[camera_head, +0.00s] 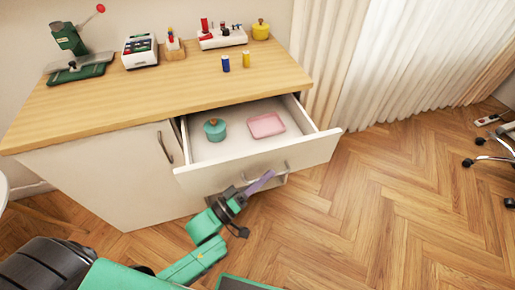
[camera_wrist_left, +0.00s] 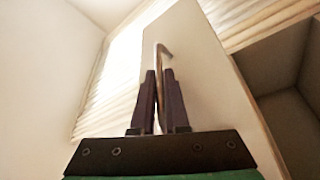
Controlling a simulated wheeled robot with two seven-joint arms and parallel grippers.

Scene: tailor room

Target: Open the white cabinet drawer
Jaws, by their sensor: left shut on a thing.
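The white cabinet (camera_head: 90,180) stands under a wooden top, and its upper right drawer (camera_head: 310,150) is pulled well out. Inside it are a teal pot (camera_head: 215,129) with a brown knob and a pink tray (camera_head: 266,125). My left gripper (camera_head: 262,181) is at the lower part of the drawer's white front, which also shows in the left wrist view (camera_wrist_left: 192,60). There, the dark fingers of my left gripper (camera_wrist_left: 160,88) are shut on the thin metal drawer handle (camera_wrist_left: 163,50). The fingers partly hide the handle. My right gripper is not in view.
On the wooden top (camera_head: 140,100) stand a green press (camera_head: 70,42), a white device (camera_head: 140,50), a yellow pot (camera_head: 261,29) and several spools. A cabinet door with a handle (camera_head: 165,147) is left of the drawer. The wood floor (camera_head: 400,200) at right is clear up to a chair base (camera_head: 492,160).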

